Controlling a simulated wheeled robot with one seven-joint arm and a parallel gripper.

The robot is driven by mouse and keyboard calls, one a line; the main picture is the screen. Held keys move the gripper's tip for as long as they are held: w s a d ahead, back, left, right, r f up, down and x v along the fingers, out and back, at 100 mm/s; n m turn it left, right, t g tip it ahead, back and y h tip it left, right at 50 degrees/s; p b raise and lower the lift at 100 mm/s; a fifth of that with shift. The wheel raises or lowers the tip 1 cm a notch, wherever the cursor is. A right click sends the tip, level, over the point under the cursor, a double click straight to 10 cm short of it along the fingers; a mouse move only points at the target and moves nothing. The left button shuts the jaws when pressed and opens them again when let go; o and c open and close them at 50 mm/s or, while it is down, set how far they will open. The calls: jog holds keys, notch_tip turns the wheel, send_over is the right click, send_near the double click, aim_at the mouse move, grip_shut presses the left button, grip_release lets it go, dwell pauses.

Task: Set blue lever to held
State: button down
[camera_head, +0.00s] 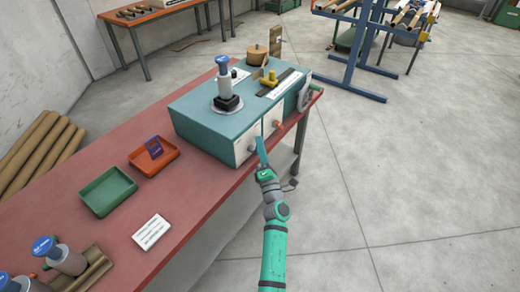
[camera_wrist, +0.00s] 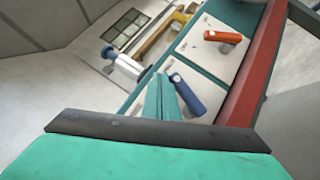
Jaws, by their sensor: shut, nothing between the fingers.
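The blue lever (camera_wrist: 188,96) is on the machine's pale front panel in the wrist view, a short cylinder reaching out from its pivot. My gripper (camera_wrist: 161,78) is shut and empty, its teal fingers close to the blue lever on its left; I cannot tell whether they touch it. In the head view my gripper (camera_head: 261,145) is in front of the teal machine (camera_head: 210,132), and it seems to hide the blue lever. An orange lever (camera_wrist: 222,37) is on the neighbouring panel; it also shows in the head view (camera_head: 278,124).
The machine stands on a red bench (camera_head: 105,207). Its top carries a white-and-blue spindle (camera_head: 224,78) and a yellow handle (camera_head: 269,79). A green tray (camera_head: 108,191) and an orange tray (camera_head: 153,157) sit on the left.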

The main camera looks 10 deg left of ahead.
jog(key=shift+w+d, duration=0.15)
jog(key=shift+w, duration=0.25)
dwell(0.8)
jog(key=s+d+r, duration=0.2)
jog(key=s+r, duration=0.4)
jog(key=s, duration=0.5)
jog(key=shift+d+r, duration=0.2)
jog(key=shift+d, duration=0.15)
jog(key=shift+s, duration=0.15)
jog(key=shift+a, duration=0.15)
